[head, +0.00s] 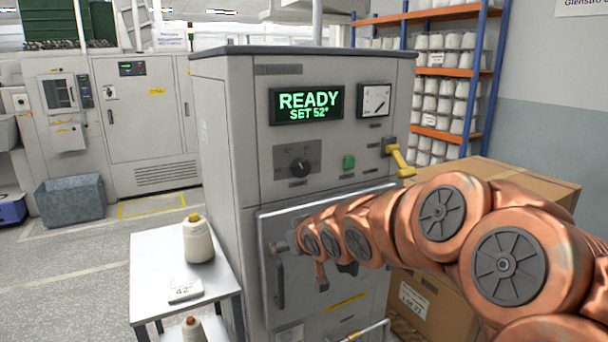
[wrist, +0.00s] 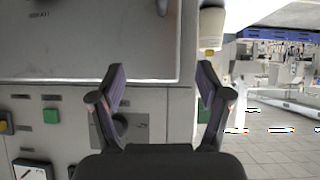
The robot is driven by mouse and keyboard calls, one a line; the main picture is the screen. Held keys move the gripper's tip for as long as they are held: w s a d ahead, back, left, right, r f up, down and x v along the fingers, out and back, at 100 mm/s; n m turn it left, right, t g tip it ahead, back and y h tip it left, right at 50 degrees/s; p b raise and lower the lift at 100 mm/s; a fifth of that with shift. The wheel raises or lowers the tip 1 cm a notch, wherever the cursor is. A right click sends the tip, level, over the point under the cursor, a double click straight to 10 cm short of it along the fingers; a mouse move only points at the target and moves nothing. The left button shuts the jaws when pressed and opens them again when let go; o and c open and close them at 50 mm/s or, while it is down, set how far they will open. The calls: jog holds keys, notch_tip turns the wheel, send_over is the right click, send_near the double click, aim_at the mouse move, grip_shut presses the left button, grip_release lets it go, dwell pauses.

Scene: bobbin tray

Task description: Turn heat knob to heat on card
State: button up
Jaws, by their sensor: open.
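The heat knob (head: 299,167) is a dark round knob on a dark plate on the grey machine's front, below a green-lit display (head: 306,105) reading "READY SET 52°". A white card (head: 185,290) on the small table at left appears to read "42°". In the wrist view, my gripper (wrist: 160,75) is open and empty, its two dark fingers wide apart. The dark knob plate (wrist: 128,128) shows there, partly hidden behind the left finger and gripper body. In the head view my gripper is in front of the machine's lower door, below the knob, mostly hidden by my arm.
A green button (head: 348,162), a yellow-handled lever (head: 401,160) and a gauge (head: 376,100) are near the knob. The door (head: 345,215) has a dark handle. A yarn cone (head: 198,240) stands on the small table (head: 150,265). A cardboard box (head: 525,180) stands at right.

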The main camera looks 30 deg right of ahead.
jog(key=w+d+r+t, duration=0.3)
jog(key=w+d+r, duration=0.1)
jog(key=d+r, duration=0.1)
jog(key=t, duration=0.4)
send_near(303, 171)
jog(key=w, duration=0.2)
jog(key=shift+w+d+p, duration=0.2)
jog(key=shift+w+p, duration=0.05)
jog(key=shift+w, duration=1.6)
jog(key=shift+w+d+p, duration=0.2)
jog(key=shift+w+d, duration=0.05)
jog(key=shift+w, duration=1.6)
jog(key=c, duration=1.2)
jog(key=shift+o, duration=0.2)
